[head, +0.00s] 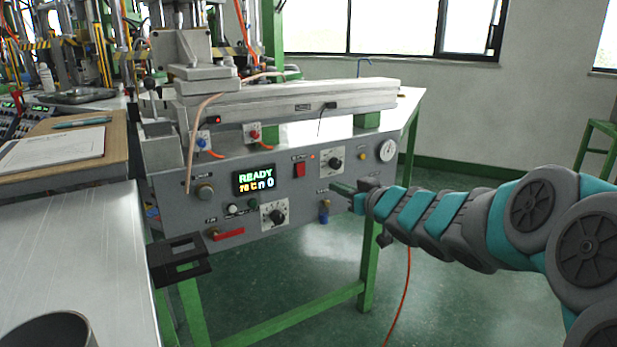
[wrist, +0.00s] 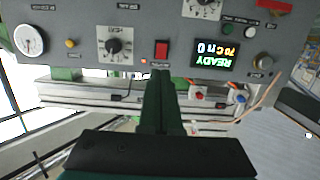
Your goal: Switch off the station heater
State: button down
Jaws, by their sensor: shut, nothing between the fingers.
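The station's grey control panel (head: 225,185) carries a red rocker switch (head: 299,170), the likely heater switch; its label is too small to read. A small reddish light (head: 312,157) shows beside it. The lit display (head: 255,181) reads READY and 70 C. My gripper (head: 342,188) is shut and empty, in front of the panel, right of and lower than the switch in the head view. In the wrist view, where the panel appears upside down, the switch (wrist: 162,49) is just beyond my fingertips (wrist: 160,74). I see no clear contact.
A black bracket (head: 180,262) juts out at lower left.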

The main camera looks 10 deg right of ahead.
aim_at(302, 171)
jog(key=shift+w+a, duration=0.15)
jog(key=b+x, duration=0.1)
jog(key=x, duration=1.2)
jog(key=shift+w+a+f, duration=0.1)
jog(key=shift+w+a, duration=0.1)
jog(key=shift+w, duration=0.15)
jog(key=f+b, duration=0.1)
jog(key=b, duration=0.2)
jog(key=shift+w+a+t+y+b, duration=0.1)
jog(key=shift+t+y+b, duration=0.2)
jog(key=t+b, duration=0.1)
jog(key=b, duration=0.2)
jog(key=t+b, duration=0.1)
jog(key=b, duration=0.2)
jog(key=shift+w+f+y+b, duration=0.15)
jog(key=shift+f+y+b, duration=0.1)
jog(key=shift+y+b, duration=0.1)
jog(key=shift+r+p, duration=0.45)
jog(key=shift+r, duration=0.2)
